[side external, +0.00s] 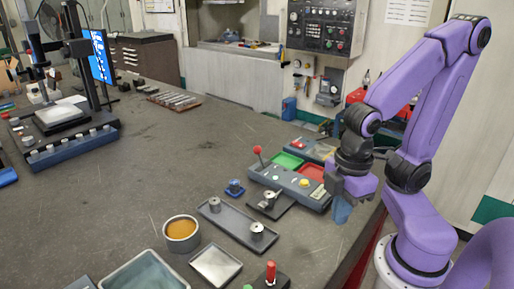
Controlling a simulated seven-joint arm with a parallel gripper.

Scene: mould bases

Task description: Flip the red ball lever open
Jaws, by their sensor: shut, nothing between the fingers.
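The red ball lever (257,151) stands at the left end of a grey control box (290,185). Its ball sits on a thin stem that tilts slightly left. The box also bears a green panel, a red panel and small buttons. My gripper (341,213) points down at the right end of the box, near the table's edge. It is shut with nothing in it, well to the right of the lever and apart from it. Whether it touches the box's right end I cannot tell.
A tray with metal cylinders (237,226), an orange-filled bowl (182,233), a small blue part (235,188) and a red-handled device (271,273) lie in front of the box. The table (170,150) left of the lever is mostly clear. A microscope-like stand (75,115) is far left.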

